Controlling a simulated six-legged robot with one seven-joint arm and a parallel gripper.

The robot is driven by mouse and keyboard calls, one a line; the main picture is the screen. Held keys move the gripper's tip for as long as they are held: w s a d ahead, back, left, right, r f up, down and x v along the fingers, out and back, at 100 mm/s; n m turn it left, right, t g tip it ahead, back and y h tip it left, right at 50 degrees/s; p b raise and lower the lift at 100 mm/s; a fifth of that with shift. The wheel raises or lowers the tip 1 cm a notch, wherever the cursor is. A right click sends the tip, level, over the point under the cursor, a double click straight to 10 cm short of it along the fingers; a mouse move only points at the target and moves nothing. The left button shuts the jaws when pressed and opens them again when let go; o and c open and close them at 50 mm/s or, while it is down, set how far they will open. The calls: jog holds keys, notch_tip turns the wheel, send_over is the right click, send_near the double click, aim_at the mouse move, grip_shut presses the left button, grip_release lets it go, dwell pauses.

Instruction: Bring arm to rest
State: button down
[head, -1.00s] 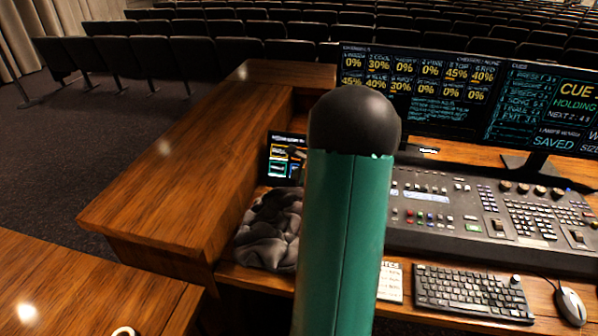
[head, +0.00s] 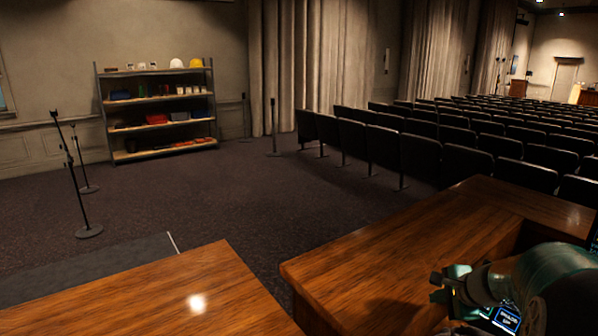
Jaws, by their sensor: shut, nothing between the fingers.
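My gripper (head: 438,287) shows at the lower right of the head view, at the end of my teal and black arm. Its small dark fingers point left, over the wooden desk top. It appears shut with nothing held. The arm is folded in low at the right edge, and part of it is cut off by the frame. A small lit screen (head: 507,319) shows just below the arm, partly covered by it.
The wooden desk (head: 400,262) spans the lower right, with another wooden top (head: 190,295) at the lower left. Carpeted floor (head: 250,205) is open beyond. Microphone stands (head: 78,185), a stocked shelf (head: 155,105) and rows of dark seats (head: 420,155) stand farther off.

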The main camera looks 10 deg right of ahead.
jog(key=s+a+r+n+g, duration=0.1)
jog(key=s+a+r+n, duration=0.15)
jog(key=a, duration=0.35)
jog(key=s+a+r+n+y, duration=0.1)
jog(key=a+r+n, duration=0.1)
jog(key=a+n, duration=0.35)
jog(key=s+a+r+n+g, duration=0.1)
jog(key=a+r+n, duration=0.1)
jog(key=a, duration=0.5)
jog(key=s+a+r+n+h, duration=0.1)
jog(key=s+a+n, duration=0.9)
jog(key=s, duration=0.3)
jog(key=shift+s+a+r+g+h, duration=0.2)
jog(key=shift+a+r+g+h, duration=0.1)
jog(key=shift+r+h, duration=0.1)
dwell(4.1)
